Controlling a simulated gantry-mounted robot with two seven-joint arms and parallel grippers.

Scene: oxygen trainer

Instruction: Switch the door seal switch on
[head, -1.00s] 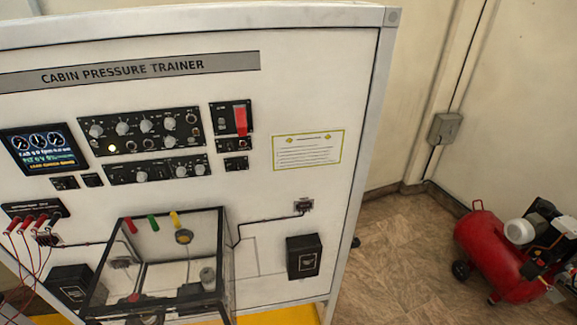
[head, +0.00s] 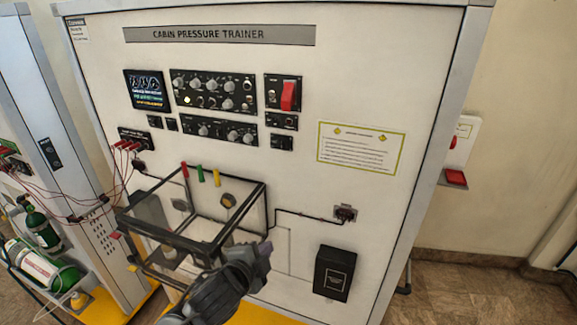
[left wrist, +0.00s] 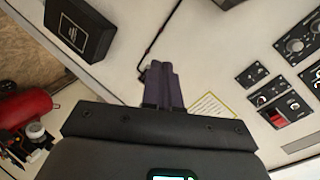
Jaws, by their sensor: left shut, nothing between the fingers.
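The white trainer panel (head: 300,90), headed CABIN PRESSURE TRAINER, carries several black control units. The upper knob unit (head: 213,90) and lower knob unit (head: 219,131) sit right of a lit display (head: 147,90). A unit with a red guard (head: 290,95) is to their right, with small switch units (head: 282,121) and (head: 282,142) beneath it. Labels are too small to read, so I cannot tell which is the door seal switch. My left gripper (head: 263,252) is shut and empty, low before the panel. Its closed fingers show in the left wrist view (left wrist: 163,86). My right gripper is not in view.
A black-framed clear box (head: 190,235) projects from the panel beside my left gripper. A black box (head: 334,273) and a cable connector (head: 345,213) are to the right. Green cylinders (head: 40,230) and red leads stand at left. A red compressor (left wrist: 25,108) stands on the floor.

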